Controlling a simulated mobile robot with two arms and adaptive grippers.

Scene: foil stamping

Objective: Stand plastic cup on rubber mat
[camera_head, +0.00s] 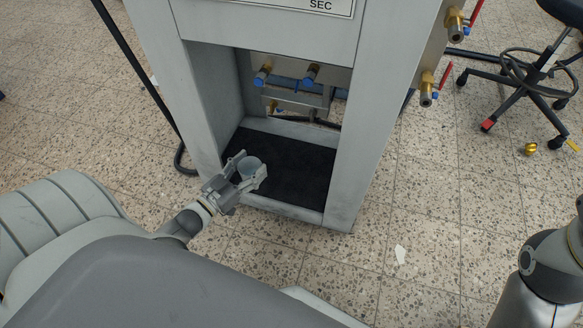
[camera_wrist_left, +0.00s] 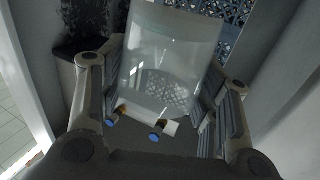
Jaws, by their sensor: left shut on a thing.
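The plastic cup (camera_head: 250,167) is a clear, greyish cup held between the fingers of my left gripper (camera_head: 248,172). In the left wrist view the see-through cup (camera_wrist_left: 170,60) fills the space between the two fingers of the left gripper (camera_wrist_left: 155,95). The black rubber mat (camera_head: 300,170) covers the floor of the grey cabinet's opening. In the head view the cup overlaps the mat's left part; whether it touches the mat cannot be told. My right arm shows at the right edge, but its gripper is out of view.
The grey cabinet (camera_head: 345,150) frames the opening, with side walls and a low front sill (camera_head: 285,208). Blue-tipped brass valves (camera_head: 310,75) stick out at its back. A wheeled chair (camera_head: 530,75) stands at the right.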

